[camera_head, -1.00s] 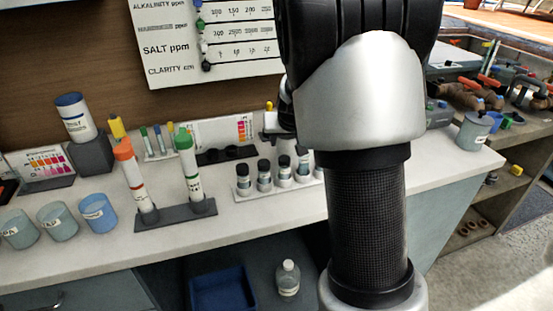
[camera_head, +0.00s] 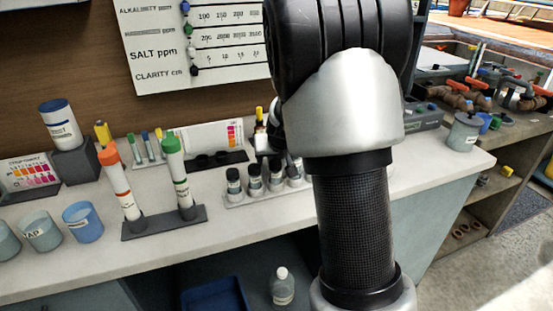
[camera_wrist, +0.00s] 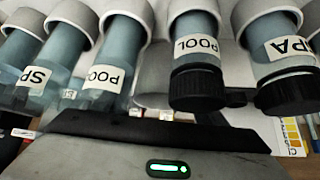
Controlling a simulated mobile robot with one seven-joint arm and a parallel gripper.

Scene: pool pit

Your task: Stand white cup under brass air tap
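I cannot make out a white cup for certain in either view. A blue-grey cup (camera_head: 83,222) and a labelled one (camera_head: 42,232) stand on the left of the counter. I cannot pick out a brass air tap; brownish pipes with orange handles (camera_head: 458,98) show at the far right. In the head view my arm hides my gripper. In the wrist view the grey gripper housing (camera_wrist: 165,160) with a green light fills the bottom, and its fingers cannot be made out. Vials labelled POOL (camera_wrist: 197,62) and SPA (camera_wrist: 282,60) show close above it.
A rack holds green-capped (camera_head: 176,172) and orange-capped (camera_head: 118,180) tubes. A row of black-capped vials (camera_head: 255,180) stands partly behind my arm. A grey labelled canister (camera_head: 464,132) stands at the counter's right end. Bare counter (camera_head: 165,238) lies along the front.

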